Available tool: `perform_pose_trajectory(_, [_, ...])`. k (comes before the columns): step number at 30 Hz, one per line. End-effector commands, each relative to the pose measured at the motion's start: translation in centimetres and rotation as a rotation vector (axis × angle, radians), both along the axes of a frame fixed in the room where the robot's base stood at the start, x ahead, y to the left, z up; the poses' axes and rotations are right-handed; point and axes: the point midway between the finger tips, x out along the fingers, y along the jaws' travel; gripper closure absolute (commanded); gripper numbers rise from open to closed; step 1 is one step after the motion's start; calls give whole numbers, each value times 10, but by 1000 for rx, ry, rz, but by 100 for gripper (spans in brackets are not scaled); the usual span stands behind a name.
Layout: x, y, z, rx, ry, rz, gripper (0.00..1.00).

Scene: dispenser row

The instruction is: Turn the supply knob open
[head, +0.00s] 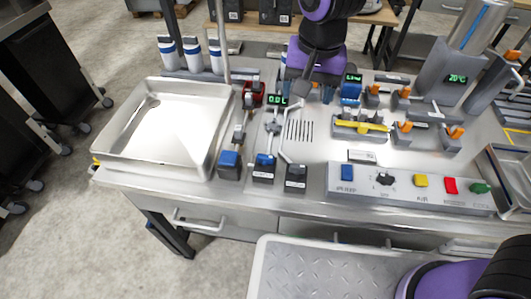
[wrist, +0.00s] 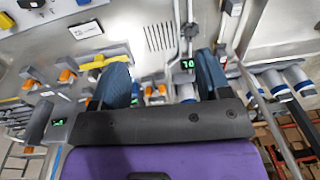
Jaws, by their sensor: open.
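A black knob (head: 384,179) sits on the grey control panel (head: 340,190) at the front edge of the bench. Its lettering is too small to read, so I cannot tell whether it is the supply knob. A red valve-like part (head: 252,95) stands farther back, beside a small green-digit display (head: 277,100). My gripper (head: 313,92) is over the back middle of the bench, apart from the panel knob. In the wrist view my gripper (wrist: 162,60) is open, with nothing between its blue-grey fingers. The green-digit display also shows there (wrist: 187,64).
A steel tray (head: 215,150) fills the bench's left end. Several orange-topped fittings (head: 404,92) and a yellow-handled part (head: 362,124) stand right of my gripper. Blue-topped blocks (head: 229,160) stand left of the panel. A vent grille (head: 299,130) lies in open bench surface.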

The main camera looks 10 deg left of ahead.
Motion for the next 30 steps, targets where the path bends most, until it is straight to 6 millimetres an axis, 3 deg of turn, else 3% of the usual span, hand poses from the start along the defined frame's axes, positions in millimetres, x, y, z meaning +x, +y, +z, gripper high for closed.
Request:
perform_pose_trajectory(3, [-12,36,-33,-30,30,7,30])
perform_pose_trajectory(10, [-28,72,-69,-62,51,3,30])
perform_pose_trajectory(17, [-31,77,-85,-69,54,0,30])
perform_pose_trajectory(30, [-31,76,-157,-69,55,0,30])
